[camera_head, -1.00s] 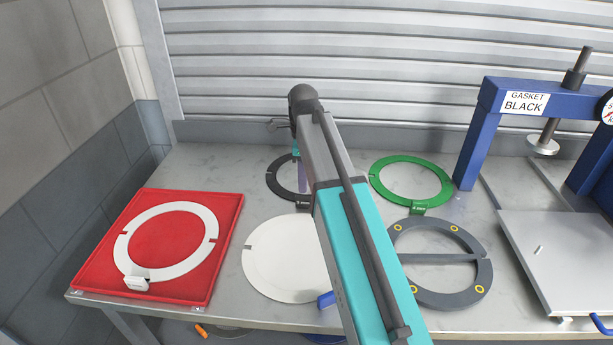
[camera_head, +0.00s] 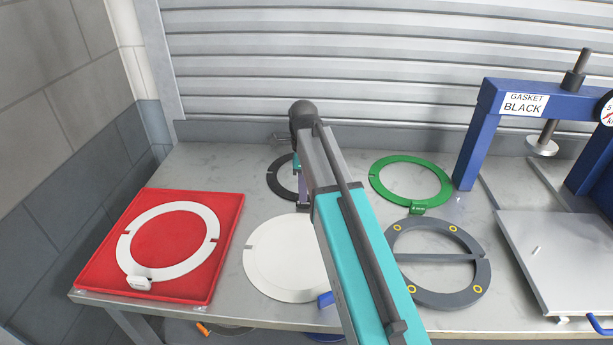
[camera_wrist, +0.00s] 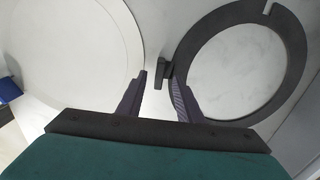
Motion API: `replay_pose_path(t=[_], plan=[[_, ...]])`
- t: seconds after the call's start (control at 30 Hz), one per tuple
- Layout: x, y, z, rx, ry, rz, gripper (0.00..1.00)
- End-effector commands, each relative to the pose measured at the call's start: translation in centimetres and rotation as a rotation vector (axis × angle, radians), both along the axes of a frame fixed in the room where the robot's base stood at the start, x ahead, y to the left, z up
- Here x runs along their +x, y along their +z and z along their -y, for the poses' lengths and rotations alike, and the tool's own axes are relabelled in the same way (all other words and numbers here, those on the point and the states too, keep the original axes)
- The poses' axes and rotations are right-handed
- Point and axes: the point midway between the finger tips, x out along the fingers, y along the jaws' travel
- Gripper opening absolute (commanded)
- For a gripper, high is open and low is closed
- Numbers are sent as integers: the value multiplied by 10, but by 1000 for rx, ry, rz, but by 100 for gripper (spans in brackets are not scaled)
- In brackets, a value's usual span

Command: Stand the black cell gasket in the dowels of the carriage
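The black cell gasket (camera_head: 275,182) lies flat at the back of the table, partly hidden by my arm; in the wrist view its ring (camera_wrist: 297,50) fills the upper right. Its small dark tab (camera_wrist: 161,76) stands at the ring's left edge. My gripper (camera_wrist: 160,82) is open, its fingertips close to the tab, which shows between them; I cannot tell whether they touch it. In the head view my gripper (camera_head: 303,195) is low near the gasket's front edge. A grey plate (camera_head: 575,255) with a small pin, perhaps the carriage, lies by the press.
A blue press (camera_head: 478,135) labelled "GASKET BLACK" stands at right. A green ring (camera_head: 445,188), a grey split disc (camera_head: 405,285) and a white disc (camera_head: 280,260) lie around my arm. A white ring (camera_head: 130,240) lies on a red tray (camera_head: 228,225) at left.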

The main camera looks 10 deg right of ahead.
Motion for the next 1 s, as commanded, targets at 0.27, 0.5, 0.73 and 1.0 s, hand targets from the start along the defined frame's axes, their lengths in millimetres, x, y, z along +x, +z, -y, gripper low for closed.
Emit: replay_pose_path(t=[0.27,0.5,0.73,1.0], plan=[[-1,-23,-1,1,0,-2,33],[0,-35,0,0,-1,-1,33],[0,-36,0,0,-1,0,33],[0,-36,0,0,-1,0,33]])
